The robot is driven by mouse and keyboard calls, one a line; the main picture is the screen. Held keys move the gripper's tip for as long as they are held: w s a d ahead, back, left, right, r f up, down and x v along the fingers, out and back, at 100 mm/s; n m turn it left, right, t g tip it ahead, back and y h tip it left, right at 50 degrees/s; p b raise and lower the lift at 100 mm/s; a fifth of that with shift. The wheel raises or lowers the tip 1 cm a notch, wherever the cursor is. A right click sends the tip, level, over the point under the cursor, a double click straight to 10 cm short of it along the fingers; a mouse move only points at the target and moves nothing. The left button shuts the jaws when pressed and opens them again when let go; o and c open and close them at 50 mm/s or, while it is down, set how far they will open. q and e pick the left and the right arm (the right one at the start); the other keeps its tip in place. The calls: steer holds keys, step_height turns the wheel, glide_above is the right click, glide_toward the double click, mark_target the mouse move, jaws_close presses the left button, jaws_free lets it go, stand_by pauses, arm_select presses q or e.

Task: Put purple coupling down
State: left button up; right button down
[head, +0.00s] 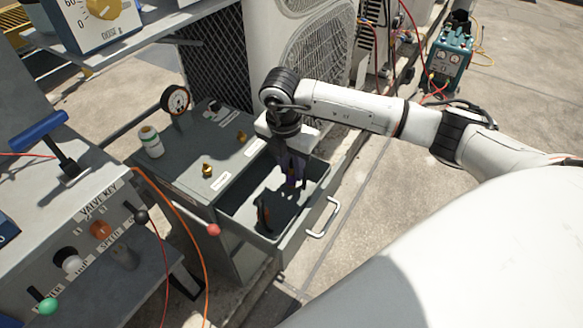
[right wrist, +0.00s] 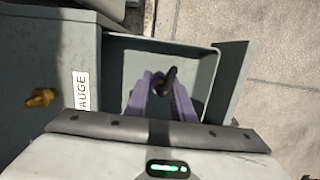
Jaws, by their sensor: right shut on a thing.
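My right gripper (head: 292,182) reaches down over the open grey drawer (head: 291,243), with its fingers inside or just above the drawer opening. It is shut on the purple coupling, which is mostly hidden by the fingers and shade. In the right wrist view, purple shapes stand on both sides of a dark rounded piece (right wrist: 168,81), inside the outline of the drawer (right wrist: 204,66). I cannot tell whether the coupling touches the drawer floor. My left gripper is out of view.
A dark tool with an orange part (head: 263,214) lies in the drawer's left part. The cabinet top (head: 180,178) beside it carries brass fittings (head: 207,170), a white-and-green bottle (head: 151,141) and a round gauge (head: 175,100). A control panel (head: 95,215) stands at the left.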

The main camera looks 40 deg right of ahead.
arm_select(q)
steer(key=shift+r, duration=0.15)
arm_select(e)
steer(key=shift+f+b, duration=0.3)
steer(key=shift+f, duration=0.25)
steer(key=c, duration=1.5)
jaws_free()
steer(key=shift+r, duration=0.1)
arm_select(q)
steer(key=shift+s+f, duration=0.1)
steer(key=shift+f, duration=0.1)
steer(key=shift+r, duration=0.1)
arm_select(e)
steer(key=shift+r, duration=0.1)
steer(key=shift+r+p, duration=0.3)
steer(key=shift+p, duration=0.05)
arm_select(q)
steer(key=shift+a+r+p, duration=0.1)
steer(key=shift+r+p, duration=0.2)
steer(key=shift+p, duration=0.6)
arm_select(e)
steer(key=r, duration=0.4)
steer(key=a+r, duration=0.1)
steer(key=r, duration=0.7)
steer(key=shift+s+a, duration=0.35)
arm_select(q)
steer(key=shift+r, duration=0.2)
